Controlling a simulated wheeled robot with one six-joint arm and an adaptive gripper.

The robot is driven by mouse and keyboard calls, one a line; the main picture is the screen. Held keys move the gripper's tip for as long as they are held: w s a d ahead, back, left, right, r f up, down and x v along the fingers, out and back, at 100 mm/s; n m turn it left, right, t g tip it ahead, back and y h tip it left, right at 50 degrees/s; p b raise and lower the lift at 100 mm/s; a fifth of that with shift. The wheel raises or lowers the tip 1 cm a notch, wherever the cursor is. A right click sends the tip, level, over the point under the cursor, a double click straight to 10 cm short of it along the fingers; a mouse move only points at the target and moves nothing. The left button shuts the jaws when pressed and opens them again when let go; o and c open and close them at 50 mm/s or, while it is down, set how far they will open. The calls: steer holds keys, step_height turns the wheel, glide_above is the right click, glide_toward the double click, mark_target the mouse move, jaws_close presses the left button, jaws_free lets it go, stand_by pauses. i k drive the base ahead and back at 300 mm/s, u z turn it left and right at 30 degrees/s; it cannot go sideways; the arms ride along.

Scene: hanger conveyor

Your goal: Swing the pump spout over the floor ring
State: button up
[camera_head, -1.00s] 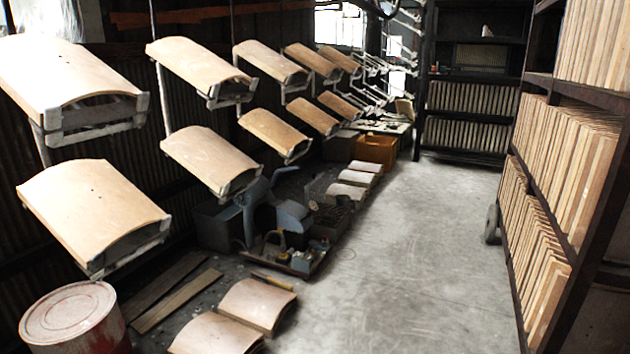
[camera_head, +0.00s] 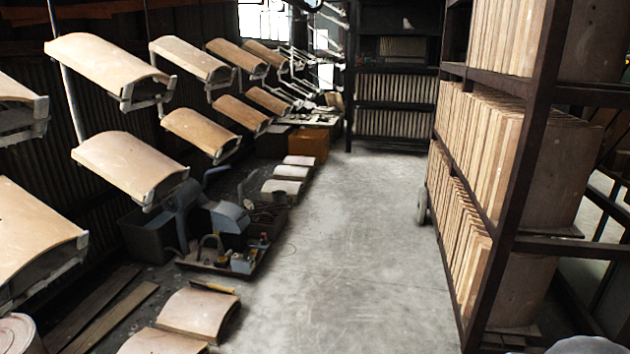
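A blue-grey piece of equipment (camera_head: 183,210) stands on the floor at left centre, among dark boxes and tools. It has an upright part and a short arm-like piece at its top that points right, which may be the pump and its spout; I cannot tell for sure. A faint thin curved line (camera_head: 287,249) shows on the concrete just right of the tool tray, and may be the floor ring. It is too faint to make out fully. My gripper is not in view.
Curved wooden panels (camera_head: 130,163) hang on racks along the left wall. A tool tray (camera_head: 215,268), an orange crate (camera_head: 308,146) and planks (camera_head: 105,315) lie on the left. A tall shelf of panels (camera_head: 505,240) lines the right. The concrete aisle (camera_head: 355,240) between is clear.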

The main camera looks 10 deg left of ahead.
mark_target(248, 177)
steer(key=u, duration=0.25)
steer(key=i, duration=1.55)
steer(key=u, duration=0.5)
steer(key=i, duration=2.5)
